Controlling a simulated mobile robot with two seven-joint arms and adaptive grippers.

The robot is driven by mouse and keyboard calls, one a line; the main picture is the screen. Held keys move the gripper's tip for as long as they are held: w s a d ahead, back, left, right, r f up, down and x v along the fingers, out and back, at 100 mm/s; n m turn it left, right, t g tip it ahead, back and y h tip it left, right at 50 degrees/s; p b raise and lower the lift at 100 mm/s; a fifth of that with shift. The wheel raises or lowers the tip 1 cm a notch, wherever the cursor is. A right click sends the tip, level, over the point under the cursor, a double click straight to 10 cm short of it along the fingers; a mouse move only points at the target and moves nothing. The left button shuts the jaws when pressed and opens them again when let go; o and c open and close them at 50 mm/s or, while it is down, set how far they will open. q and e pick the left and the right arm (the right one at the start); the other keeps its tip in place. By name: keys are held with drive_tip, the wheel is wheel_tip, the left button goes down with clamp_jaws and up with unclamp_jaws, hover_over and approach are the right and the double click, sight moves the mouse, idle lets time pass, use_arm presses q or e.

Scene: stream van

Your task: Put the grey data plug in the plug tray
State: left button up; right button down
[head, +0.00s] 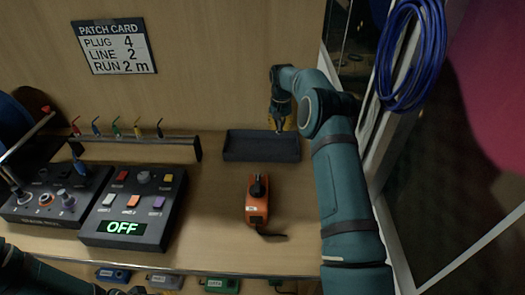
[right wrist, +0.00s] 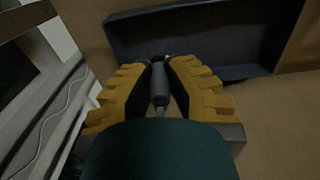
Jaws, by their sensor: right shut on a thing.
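My right gripper (head: 281,122) is over the right end of the dark plug tray (head: 262,153), near the back wall. In the right wrist view the yellow-padded fingers (right wrist: 159,92) are shut on the grey data plug (right wrist: 159,80), a slim dark grey cylinder with a thinner lower part. The tray (right wrist: 200,68) lies just beyond the plug in that view; I cannot tell whether they touch. The tray's visible floor looks empty. My left arm shows only at the bottom left of the head view, and its gripper is not seen.
An orange handheld device (head: 257,205) lies in front of the tray. A dark panel (head: 130,207) reading OFF and a socket box (head: 50,195) stand left. A rack (head: 150,142) holds several coloured plugs. A patch card (head: 115,47) and blue cable coil (head: 410,55) hang above.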

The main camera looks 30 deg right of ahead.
wheel_tip(320, 180, down, 10)
drive_tip(key=shift+w+f+b, duration=0.1)
drive_tip(key=shift+f+b, duration=0.1)
drive_tip(key=shift+b, duration=0.4)
drive_tip(key=shift+f+b, duration=0.4)
drive_tip(key=shift+f, duration=0.1)
drive_tip(key=shift+f, duration=0.1)
drive_tip(key=c, duration=1)
unclamp_jaws()
drive_tip(key=shift+c, duration=0.2)
